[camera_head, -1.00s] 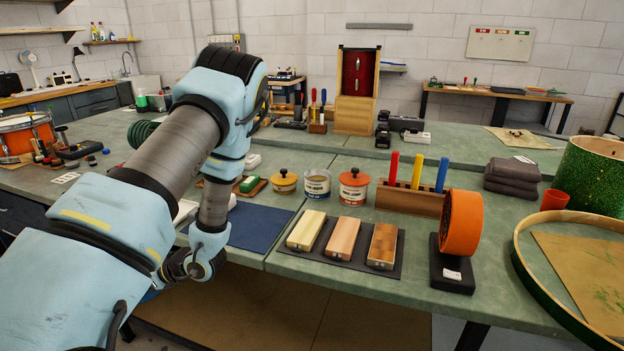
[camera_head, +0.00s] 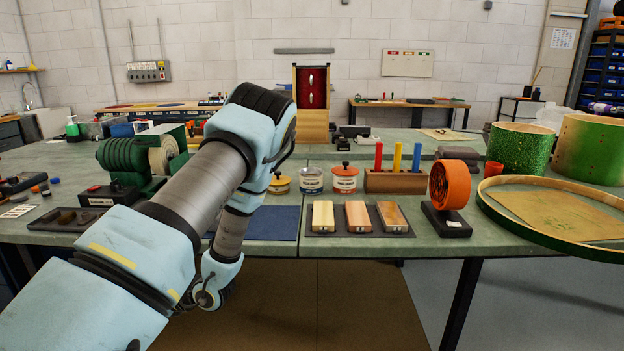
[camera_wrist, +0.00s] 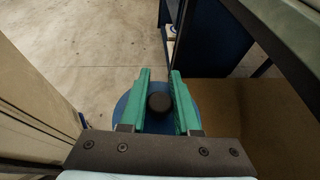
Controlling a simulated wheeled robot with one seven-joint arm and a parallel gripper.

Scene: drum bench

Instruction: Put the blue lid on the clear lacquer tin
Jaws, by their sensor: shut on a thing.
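In the wrist view my gripper (camera_wrist: 160,75) has its green fingers on either side of the black knob of the blue lid (camera_wrist: 159,121). The lid is a round blue disc, partly covered by the fingers. In the head view the gripper and lid are hidden behind my arm, low in front of the bench. An open tin (camera_head: 311,181) with a pale label and no lid stands on the bench, between a tin with a yellow-orange lid (camera_head: 280,184) and a tin with an orange-red lid (camera_head: 345,178). Its label is too small to read.
A blue mat (camera_head: 272,224) lies at the bench edge in front of the tins. Wooden blocks lie on a dark mat (camera_head: 334,232). A wooden rack (camera_head: 394,183) and an orange roll (camera_head: 449,186) stand to the right. A green machine (camera_head: 128,158) stands left.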

